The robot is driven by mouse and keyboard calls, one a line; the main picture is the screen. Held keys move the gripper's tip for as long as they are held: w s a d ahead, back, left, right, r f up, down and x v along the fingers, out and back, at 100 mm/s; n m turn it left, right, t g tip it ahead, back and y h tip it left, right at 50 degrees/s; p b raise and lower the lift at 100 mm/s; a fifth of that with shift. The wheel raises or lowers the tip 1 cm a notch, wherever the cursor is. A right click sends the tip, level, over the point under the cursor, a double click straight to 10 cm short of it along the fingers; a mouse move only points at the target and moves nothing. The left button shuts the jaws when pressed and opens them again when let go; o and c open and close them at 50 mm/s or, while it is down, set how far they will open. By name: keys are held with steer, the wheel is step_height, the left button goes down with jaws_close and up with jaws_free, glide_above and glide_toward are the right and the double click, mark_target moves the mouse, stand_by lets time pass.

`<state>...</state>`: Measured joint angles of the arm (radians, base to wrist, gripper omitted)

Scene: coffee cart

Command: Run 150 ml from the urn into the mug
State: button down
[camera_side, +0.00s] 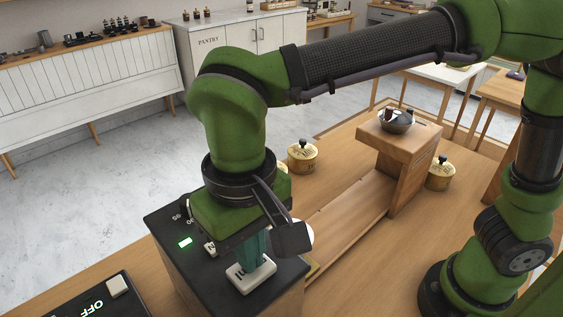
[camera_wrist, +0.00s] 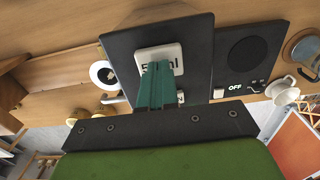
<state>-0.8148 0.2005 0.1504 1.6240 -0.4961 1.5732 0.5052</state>
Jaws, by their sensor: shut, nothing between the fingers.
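My gripper (camera_side: 252,266) is shut with nothing in it. Its teal fingertips (camera_wrist: 155,104) are over a large white button (camera_wrist: 146,54) on the black-topped dispenser (camera_wrist: 118,43); whether they touch or press it I cannot tell. The fingers hide part of the button's label, which ends in "ml". In the side view the button (camera_side: 240,281) sits at the front of the top. A green light (camera_side: 185,242) is lit on that top. A round white vessel with a dark centre (camera_wrist: 97,72), possibly the mug, stands beside the dispenser; in the side view my gripper mostly hides it.
A black panel marked OFF (camera_wrist: 246,53) with a white switch (camera_side: 117,286) lies beside the dispenser. A white cup (camera_wrist: 283,91) and a glass vessel (camera_wrist: 307,50) are near it. Tins (camera_side: 302,157) and a wooden stand with a bowl (camera_side: 396,122) stand farther back.

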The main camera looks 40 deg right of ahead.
steer(key=shift+f, duration=0.5)
steer(key=shift+r, duration=1.05)
steer(key=shift+f, duration=1.05)
stand_by(1.1)
steer(key=shift+r, duration=1.05)
stand_by(1.3)
